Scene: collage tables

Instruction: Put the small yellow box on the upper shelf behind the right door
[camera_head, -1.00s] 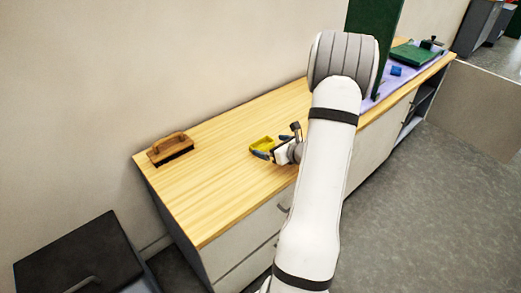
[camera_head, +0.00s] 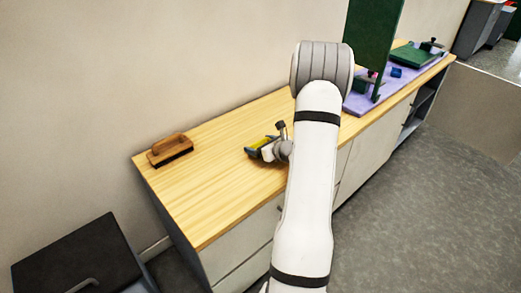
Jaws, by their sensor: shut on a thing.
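The small yellow box (camera_head: 262,145) is at my gripper (camera_head: 257,149), above or on the wooden worktop (camera_head: 200,200), left of my arm. My gripper is shut on it, and its fingers and wrist hide much of the box. I cannot tell whether the box touches the worktop. The cabinet below has a pale door (camera_head: 368,150) on its front. Further right its front is open, showing a dark shelf space (camera_head: 415,112). My arm hides part of the cabinet front.
A wooden brush (camera_head: 170,150) lies at the worktop's left end. At the far right, a purple mat (camera_head: 358,103) holds a tall green board (camera_head: 370,40), a blue piece (camera_head: 397,72) and a green flat thing (camera_head: 414,56). A dark-topped unit (camera_head: 75,258) stands lower left. Grey floor (camera_head: 440,200) is clear at right.

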